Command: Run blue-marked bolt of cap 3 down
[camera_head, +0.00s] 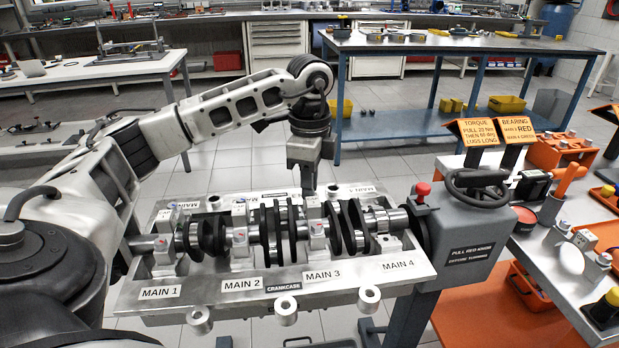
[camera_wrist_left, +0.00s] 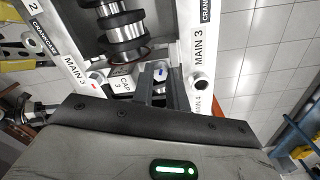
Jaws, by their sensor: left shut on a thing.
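The crankcase (camera_head: 215,298) holds a crankshaft (camera_head: 271,230) with bearing caps along it, beside labels MAIN 1 to MAIN 4. My left gripper (camera_head: 309,188) points down at the far side of cap 3. In the left wrist view its fingers (camera_wrist_left: 164,90) are shut on the blue-marked bolt (camera_wrist_left: 160,73), beside the block lettered CAP 3 (camera_wrist_left: 123,83). The bolt's shank is hidden, so its depth cannot be told. A red-marked bolt (camera_head: 318,229) shows on the near side of cap 3. My right gripper is not in view.
A handwheel (camera_head: 478,185) and a red knob (camera_head: 423,189) stand at the crankcase's right end. Orange signs (camera_head: 476,132) and a tool bench (camera_head: 548,262) lie farther right. A blue workbench (camera_head: 450,45) stands behind, with open floor between.

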